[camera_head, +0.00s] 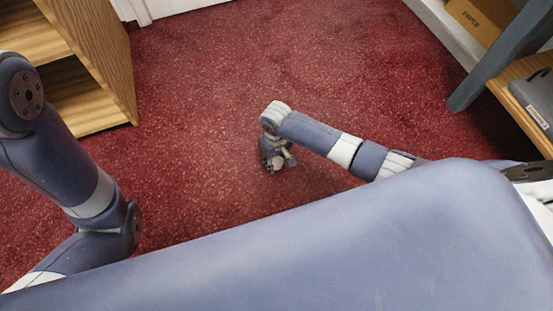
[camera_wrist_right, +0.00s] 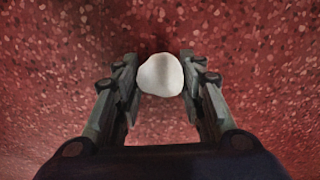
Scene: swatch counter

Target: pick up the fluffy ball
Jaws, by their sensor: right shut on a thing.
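The fluffy ball (camera_wrist_right: 161,75) is a small whitish round thing between the fingertips of my right gripper (camera_wrist_right: 160,80) in the right wrist view. The fingers are shut on it from both sides. In the head view my right gripper (camera_head: 277,157) points down over the red carpet, and the ball (camera_head: 278,163) shows only as a small pale patch at the fingers. I cannot tell whether the ball touches the carpet. My left arm is at the left of the head view, but its gripper is out of the picture.
Red speckled carpet (camera_head: 200,90) lies open around the gripper. A wooden shelf unit (camera_head: 100,60) stands at the upper left. At the right are a wooden surface (camera_head: 520,75) with a cardboard box (camera_head: 477,20) and a grey item (camera_head: 537,98), beside a grey slanted post (camera_head: 500,60).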

